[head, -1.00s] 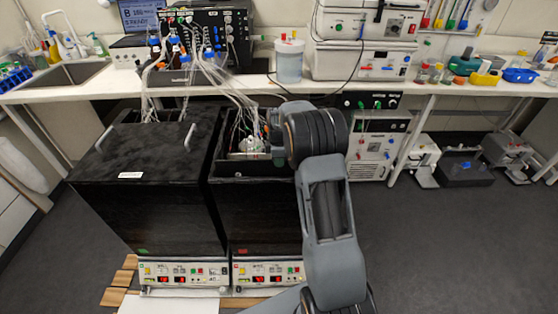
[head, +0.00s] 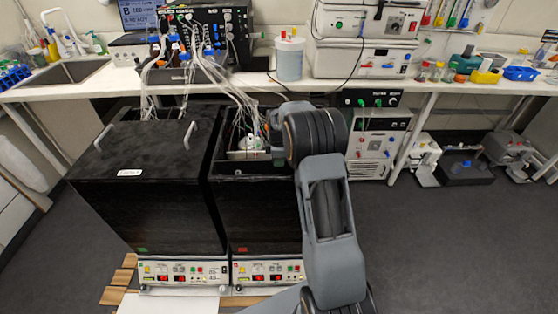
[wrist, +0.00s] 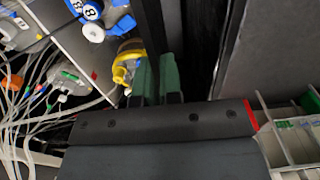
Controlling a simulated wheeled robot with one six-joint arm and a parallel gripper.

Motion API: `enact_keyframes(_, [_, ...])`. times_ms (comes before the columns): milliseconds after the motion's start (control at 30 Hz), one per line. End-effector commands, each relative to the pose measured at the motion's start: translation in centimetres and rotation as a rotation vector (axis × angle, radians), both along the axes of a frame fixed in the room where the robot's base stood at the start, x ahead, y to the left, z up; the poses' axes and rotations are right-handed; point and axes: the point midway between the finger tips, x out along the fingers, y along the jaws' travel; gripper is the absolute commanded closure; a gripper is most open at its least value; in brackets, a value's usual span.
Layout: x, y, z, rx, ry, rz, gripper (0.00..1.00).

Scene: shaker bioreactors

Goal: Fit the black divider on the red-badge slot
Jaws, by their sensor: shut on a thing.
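The black divider (wrist: 150,25) shows in the wrist view as a narrow dark panel running up from between my fingers. My gripper (wrist: 156,78) is shut on it with its two green fingers. In the head view my arm hides the fingertips and the divider. The red-badge slot is the open-topped right black box (head: 262,215), with a red badge (head: 243,250) low on its front. My arm reaches over its back right part. How the divider's lower edge sits against the slot cannot be told.
The green-badge box (head: 150,215) stands close on the left, under a black lid with two handles (head: 188,135). White tubes (head: 235,95) run from the bench into the red-badge box. A yellow-capped part (wrist: 127,68) lies just left of my fingers. Open floor lies right.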

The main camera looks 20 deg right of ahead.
Motion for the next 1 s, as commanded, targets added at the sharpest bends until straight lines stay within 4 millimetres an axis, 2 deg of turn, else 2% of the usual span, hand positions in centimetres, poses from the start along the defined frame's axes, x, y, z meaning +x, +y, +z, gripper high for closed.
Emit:
enact_keyframes(533, [0.0, 0.0, -0.2, 0.000, 0.000, 0.000, 1.00])
enact_keyframes(1000, [0.0, 0.0, -1.5, 0.000, 0.000, 0.000, 1.00])
